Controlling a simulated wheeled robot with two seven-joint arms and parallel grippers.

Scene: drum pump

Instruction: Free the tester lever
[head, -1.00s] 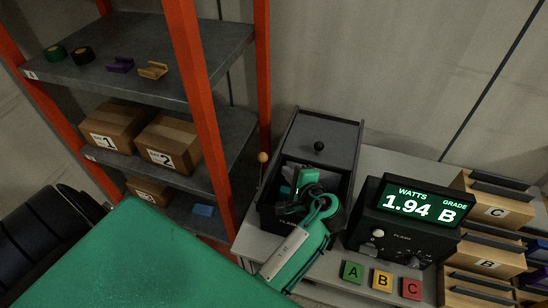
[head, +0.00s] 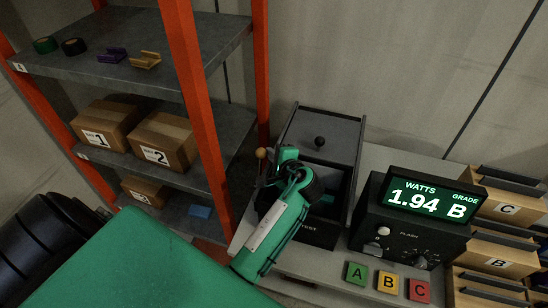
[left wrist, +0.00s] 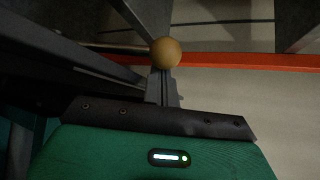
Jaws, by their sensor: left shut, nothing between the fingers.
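The tester (head: 322,135) is a dark open box with a grey sloping top and a black knob, on the grey table. Its lever shows as a tan ball knob (head: 261,153) on a thin stem at the box's left side; most of the stem is hidden. In the left wrist view the ball (left wrist: 165,52) is just beyond the tips of my left gripper (left wrist: 163,82). The gripper is shut and empty. In the head view my left gripper (head: 273,170) is over the box's left edge beside the ball; contact cannot be told. My right gripper is not in view.
A flash meter (head: 415,222) reading 1.94 B stands right of the tester. Green A, yellow B and red C blocks (head: 388,283) lie in front of it. Labelled bins (head: 497,209) are at the far right. An orange-posted shelf (head: 195,118) with boxes stands close on the left.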

